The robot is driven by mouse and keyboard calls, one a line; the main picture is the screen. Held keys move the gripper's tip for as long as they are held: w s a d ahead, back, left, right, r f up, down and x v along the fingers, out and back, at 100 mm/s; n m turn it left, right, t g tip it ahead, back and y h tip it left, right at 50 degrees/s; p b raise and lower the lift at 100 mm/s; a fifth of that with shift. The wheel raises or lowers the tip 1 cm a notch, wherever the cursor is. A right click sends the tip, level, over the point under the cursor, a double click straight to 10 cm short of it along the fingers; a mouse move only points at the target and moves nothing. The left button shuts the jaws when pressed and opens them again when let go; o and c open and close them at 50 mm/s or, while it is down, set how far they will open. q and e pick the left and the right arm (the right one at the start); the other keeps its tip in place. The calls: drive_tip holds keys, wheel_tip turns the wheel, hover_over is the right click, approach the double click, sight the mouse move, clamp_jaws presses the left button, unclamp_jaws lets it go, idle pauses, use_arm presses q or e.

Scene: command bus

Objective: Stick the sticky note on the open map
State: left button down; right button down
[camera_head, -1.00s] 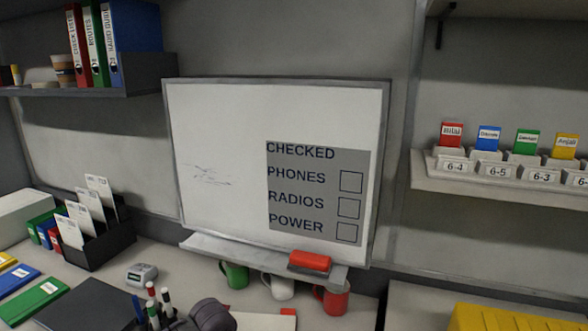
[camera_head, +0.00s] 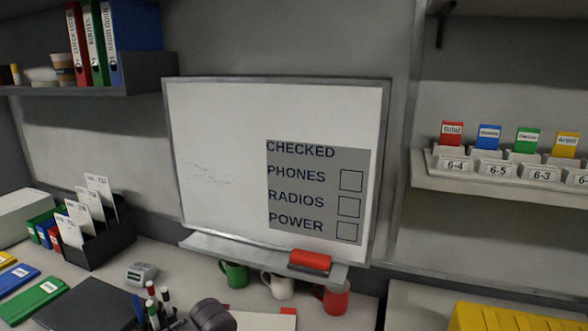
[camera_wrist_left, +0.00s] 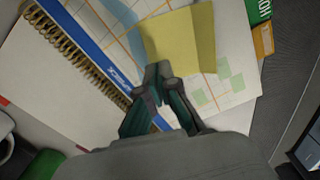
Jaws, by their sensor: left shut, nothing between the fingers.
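In the left wrist view, the open map (camera_wrist_left: 108,22) is a page with orange grid lines, blue and green patches, a blue edge strip and a spiral binding. A yellow sticky note (camera_wrist_left: 178,42) lies over the map, just beyond my left gripper's fingertips. Its right part is a darker yellow; I cannot tell whether it lies fully flat. My left gripper (camera_wrist_left: 159,72) is shut with nothing between its fingers, its tips by the note's lower edge. The head view shows neither gripper, nor the map or note. My right gripper is out of view.
In the head view, a whiteboard (camera_head: 225,130) hangs above mugs (camera_head: 277,287), a pen holder (camera_head: 160,315) and a black card rack (camera_head: 105,245). In the left wrist view, green and orange tabs (camera_wrist_left: 262,40) stick out on the right; a green object (camera_wrist_left: 43,163) is lower left.

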use_arm(q)
drive_tip(key=shift+f+b, duration=0.85)
drive_tip(key=shift+f, duration=0.15)
idle(0.7)
drive_tip(key=shift+r+p, duration=1.4)
drive_tip(key=shift+r, duration=1.15)
